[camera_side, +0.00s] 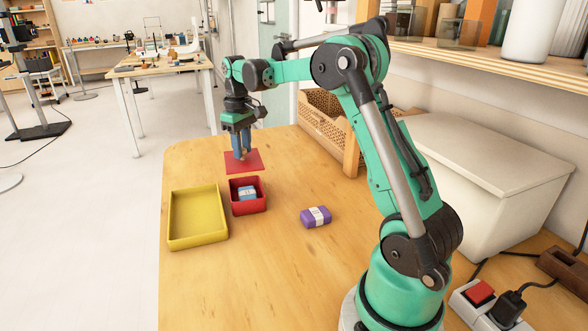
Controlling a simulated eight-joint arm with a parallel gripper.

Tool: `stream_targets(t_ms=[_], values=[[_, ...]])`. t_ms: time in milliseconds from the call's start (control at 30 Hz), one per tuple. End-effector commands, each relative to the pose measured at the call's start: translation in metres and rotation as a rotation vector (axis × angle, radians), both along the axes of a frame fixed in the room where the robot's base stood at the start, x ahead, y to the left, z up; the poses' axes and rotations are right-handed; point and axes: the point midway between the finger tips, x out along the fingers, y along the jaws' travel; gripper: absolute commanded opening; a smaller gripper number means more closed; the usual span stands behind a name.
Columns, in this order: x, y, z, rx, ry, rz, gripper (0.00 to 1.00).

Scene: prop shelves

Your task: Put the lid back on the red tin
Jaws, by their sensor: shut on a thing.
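The red lid (232,165) is a flat red square behind the red tin in the picture. My gripper (242,155) points down at the lid's middle and is shut on it; the part between the fingers is hard to make out. The lid looks level. I cannot tell how far it is above the table. The red tin (249,208) is an open square box on the table, just in front of the lid in the picture. A blue packet with a pale band (247,192) lies inside the tin.
A shallow yellow tray (198,239) stands left of the tin. A purple packet with a white band (316,217) lies to its right. A wicker basket (325,125) and a white lidded bin (475,190) stand farther right. The wooden tabletop (260,285) is clear in front.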

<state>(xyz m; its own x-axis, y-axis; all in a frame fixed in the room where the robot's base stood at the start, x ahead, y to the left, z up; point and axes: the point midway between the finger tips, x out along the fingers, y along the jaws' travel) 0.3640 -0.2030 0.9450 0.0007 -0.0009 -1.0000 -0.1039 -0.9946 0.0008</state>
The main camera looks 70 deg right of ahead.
Motion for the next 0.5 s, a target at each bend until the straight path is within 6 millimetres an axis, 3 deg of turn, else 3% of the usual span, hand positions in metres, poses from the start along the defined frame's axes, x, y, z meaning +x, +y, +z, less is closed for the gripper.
stream_targets(t_ms=[500], values=[[0.002,-0.002,-0.042,0.000,0.000,-0.001,0.00]])
